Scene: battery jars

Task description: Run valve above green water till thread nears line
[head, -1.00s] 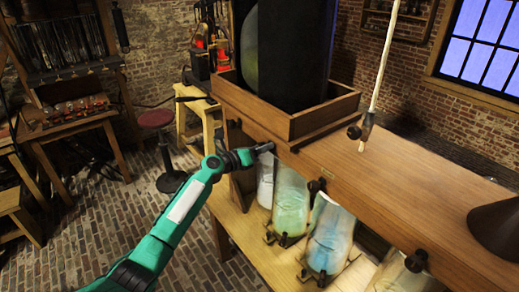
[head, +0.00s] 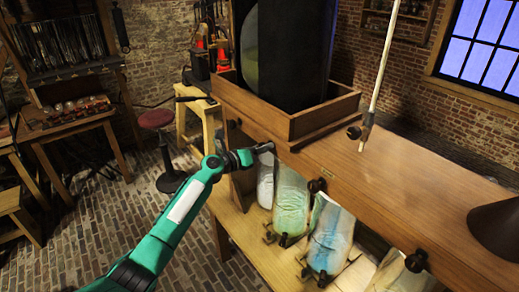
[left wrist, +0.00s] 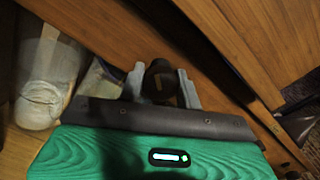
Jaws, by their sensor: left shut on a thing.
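My left gripper (head: 264,149) is at the front edge of the wooden bench top, shut on a dark valve knob (left wrist: 160,80). The knob is mostly hidden by the gripper in the head view. Below the bench, the jar of green water (head: 290,205) stands beneath that knob, between a whitish jar (head: 265,183) and a jar of blue water (head: 328,238). The whitish jar also shows in the left wrist view (left wrist: 48,80). I cannot make out a thread or a marked line. My right gripper is out of view.
Other dark knobs (head: 317,185) line the bench front (head: 365,218). A wooden tray (head: 318,118) holds a tall dark case (head: 292,55) with a rounded greenish face. A red-topped stool (head: 157,119) stands left.

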